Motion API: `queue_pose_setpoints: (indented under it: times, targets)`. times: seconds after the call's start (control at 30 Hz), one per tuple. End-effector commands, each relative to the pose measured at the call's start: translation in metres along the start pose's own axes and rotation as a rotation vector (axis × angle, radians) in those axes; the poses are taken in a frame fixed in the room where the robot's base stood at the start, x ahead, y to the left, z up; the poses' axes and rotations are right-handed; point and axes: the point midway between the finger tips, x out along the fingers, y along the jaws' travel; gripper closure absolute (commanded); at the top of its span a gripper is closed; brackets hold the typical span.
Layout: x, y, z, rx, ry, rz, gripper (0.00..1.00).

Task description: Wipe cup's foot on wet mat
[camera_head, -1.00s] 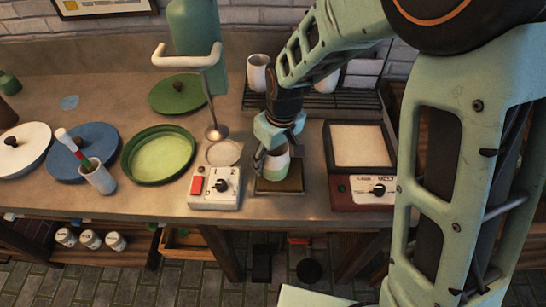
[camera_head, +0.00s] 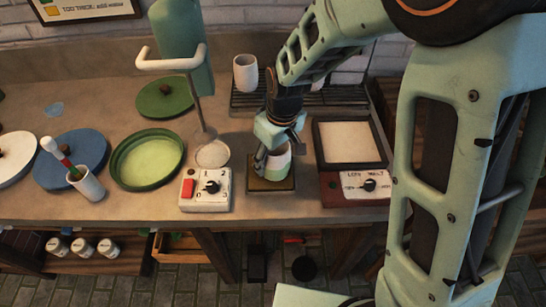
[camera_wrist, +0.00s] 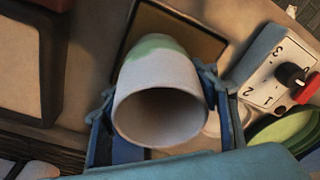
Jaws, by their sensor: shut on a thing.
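A cup (camera_head: 279,164), white with a green glazed part, is at the dark-framed wet mat (camera_head: 262,185) on the bench. My gripper (camera_head: 274,158) is shut on the cup, with fingers on either side of its wall. In the wrist view the cup (camera_wrist: 160,100) shows its open mouth toward the camera and its green end toward the mat (camera_wrist: 199,35). The cup's foot is hidden, so I cannot tell whether it touches the mat.
A white control box (camera_head: 205,190) with a red button and dial stands left of the mat. A framed pale pad (camera_head: 349,142) with a dial box is to the right. A green basin (camera_head: 148,160) lies further left. A white cup (camera_head: 245,73) stands on the back rack (camera_head: 330,97).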

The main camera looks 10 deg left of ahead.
Motion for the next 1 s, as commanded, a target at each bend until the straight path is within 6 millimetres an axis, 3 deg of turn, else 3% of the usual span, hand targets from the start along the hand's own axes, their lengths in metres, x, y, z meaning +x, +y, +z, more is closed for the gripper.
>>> queue_pose_setpoints:
  times: [0.5,1.0]
  targets:
    - [0.001,-0.020,-0.019,-0.005,0.003,-0.001,0.77]
    - [0.000,-0.016,-0.017,-0.001,0.005,0.000,0.77]
